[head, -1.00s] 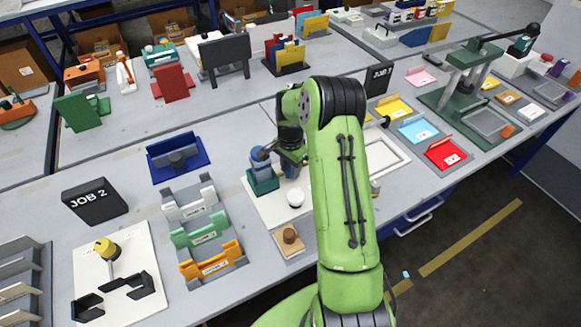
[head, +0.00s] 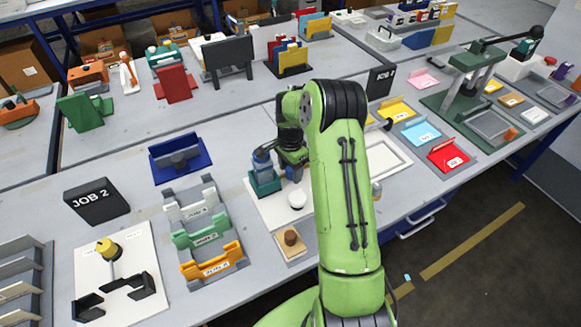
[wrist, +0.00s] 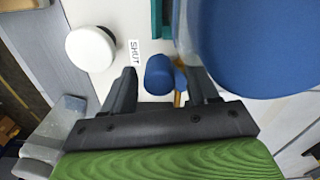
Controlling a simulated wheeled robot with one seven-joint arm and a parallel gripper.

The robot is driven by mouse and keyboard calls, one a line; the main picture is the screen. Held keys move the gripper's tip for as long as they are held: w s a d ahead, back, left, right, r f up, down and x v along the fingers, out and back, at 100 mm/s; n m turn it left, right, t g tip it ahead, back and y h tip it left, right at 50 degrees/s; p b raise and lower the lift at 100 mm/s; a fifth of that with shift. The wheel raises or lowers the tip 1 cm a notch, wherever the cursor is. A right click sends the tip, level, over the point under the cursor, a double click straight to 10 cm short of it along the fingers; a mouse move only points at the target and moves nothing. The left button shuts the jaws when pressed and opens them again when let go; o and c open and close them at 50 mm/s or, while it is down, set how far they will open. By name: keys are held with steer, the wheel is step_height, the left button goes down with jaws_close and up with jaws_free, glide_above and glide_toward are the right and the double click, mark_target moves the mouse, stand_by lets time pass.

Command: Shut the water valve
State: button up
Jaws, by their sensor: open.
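The valve's blue handle end (wrist: 159,75) shows in the wrist view beside a white label reading SHUT (wrist: 134,53). A brass-coloured part shows just behind it. My gripper (wrist: 161,84) is open, with one dark finger on each side of the handle end; I cannot tell whether either finger touches it. A large blue rounded body (wrist: 255,45) fills the right of the wrist view. In the head view a blue body stands in a teal base (head: 264,181) on a white board, just left of my gripper (head: 292,168). My arm hides part of this area.
A white round knob (head: 297,200) stands close in front of my gripper; it also shows in the wrist view (wrist: 91,48). A wooden block with a brown knob (head: 291,239) is nearer the table edge. Coloured racks (head: 207,235) stand to the left.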

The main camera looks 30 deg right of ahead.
step_height(320, 180, up, 16)
steer(key=p, duration=0.2)
steer(key=shift+p, duration=0.35)
steer(key=shift+f, duration=0.15)
step_height(320, 180, up, 7)
steer(key=n+t, duration=0.1)
steer(key=n, duration=0.3)
glide_above(289, 169)
steer(key=s+a, duration=0.3)
steer(key=a, duration=0.1)
steer(key=s+a+r+n+t+h, duration=0.1)
steer(key=s+a+r+n, duration=0.35)
steer(key=s, duration=0.35)
steer(key=s+a+n+t, duration=0.1)
steer(key=s+a+n, duration=0.2)
steer(key=s, duration=0.5)
steer(key=s+a+n+t+y, duration=0.1)
steer(key=s+a+n+t, duration=0.1)
steer(key=s+n, duration=0.3)
steer(key=s+a, duration=0.1)
steer(key=s, duration=0.2)
steer(key=shift+a+t, duration=0.2)
steer(key=shift+t, duration=0.1)
